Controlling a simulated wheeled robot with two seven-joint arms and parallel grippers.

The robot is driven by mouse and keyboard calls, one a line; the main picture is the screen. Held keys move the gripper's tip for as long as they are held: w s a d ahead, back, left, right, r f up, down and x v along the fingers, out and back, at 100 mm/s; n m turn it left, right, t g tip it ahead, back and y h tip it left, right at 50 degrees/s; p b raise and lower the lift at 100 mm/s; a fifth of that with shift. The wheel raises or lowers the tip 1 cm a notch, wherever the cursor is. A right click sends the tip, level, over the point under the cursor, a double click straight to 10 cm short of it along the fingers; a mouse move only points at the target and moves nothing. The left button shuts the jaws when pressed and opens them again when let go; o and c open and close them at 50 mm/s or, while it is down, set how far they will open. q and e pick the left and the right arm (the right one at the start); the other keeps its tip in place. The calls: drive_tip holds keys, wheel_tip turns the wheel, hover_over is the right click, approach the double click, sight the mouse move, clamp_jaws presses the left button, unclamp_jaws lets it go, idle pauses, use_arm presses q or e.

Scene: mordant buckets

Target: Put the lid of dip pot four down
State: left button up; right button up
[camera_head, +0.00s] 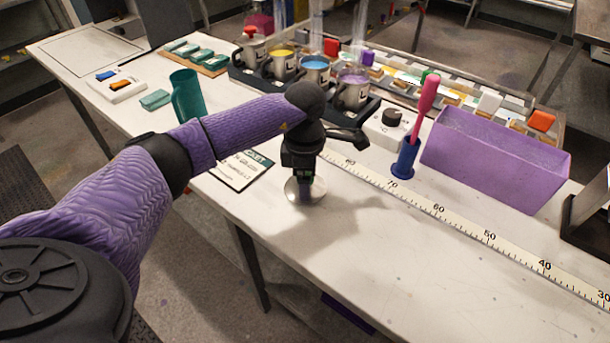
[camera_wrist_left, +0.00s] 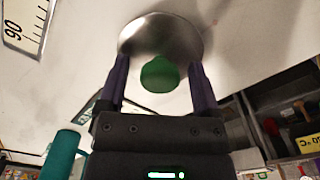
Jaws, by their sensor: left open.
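A round metal lid (camera_head: 316,190) with a green knob lies on the white table, apart from the pots; I take it as pot four's lid. In the left wrist view the lid (camera_wrist_left: 160,25) and its green knob (camera_wrist_left: 159,75) show clearly. My left gripper (camera_head: 303,182) points down over the lid. Its fingers (camera_wrist_left: 160,82) are open on either side of the knob, with a gap on both sides. A row of dip pots stands in a dark rack; the near one (camera_head: 353,92) holds purple liquid. Pot numbers are not readable. My right gripper is not in view.
A printed card (camera_head: 241,171) lies left of the lid, near a teal cup (camera_head: 187,98). A long ruler (camera_head: 455,218) runs along the table to the right. A blue holder (camera_head: 405,158) with a pink tool and a purple bin (camera_head: 495,160) stand behind it. The front table is clear.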

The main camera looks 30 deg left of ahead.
use_arm(q)
wheel_tip(320, 180, up, 12)
drive_tip(key=p, duration=0.2)
drive_tip(key=shift+r+p, duration=0.15)
drive_tip(key=shift+p, duration=0.2)
